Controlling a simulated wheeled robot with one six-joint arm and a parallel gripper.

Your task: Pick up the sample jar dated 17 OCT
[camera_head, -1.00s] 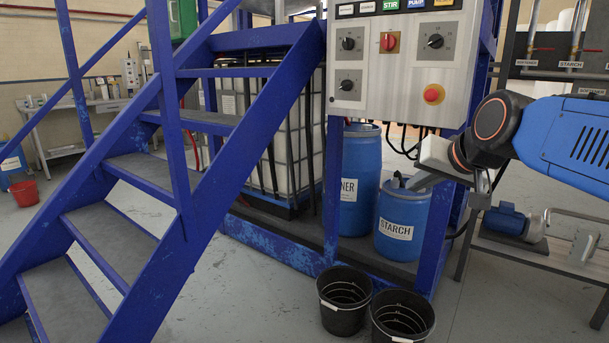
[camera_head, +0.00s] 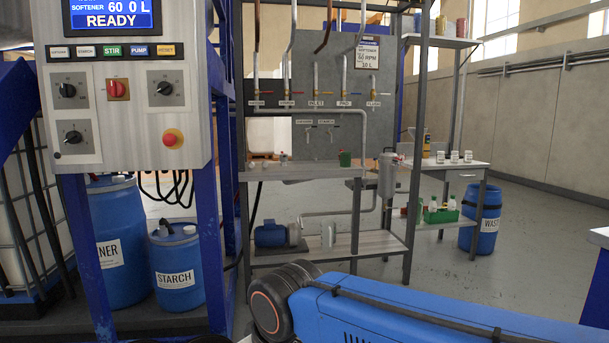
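Several small white jars with dark markings stand in a row on a white table at the right; they are the left jar (camera_head: 440,157), the middle jar (camera_head: 454,157) and the right jar (camera_head: 468,157). They are far off, and I cannot read any date on them. My blue arm link and its black joint cross the bottom of the view. My gripper is not in view; it is hidden or below the frame edge, well away from the jars.
The jar table (camera_head: 465,167) stands beyond a pipe rack with a low shelf (camera_head: 350,243). A blue waste drum (camera_head: 482,220) stands by the table, and a green crate (camera_head: 441,213) sits beneath it. A control panel (camera_head: 125,115) stands close at left. Floor at right is open.

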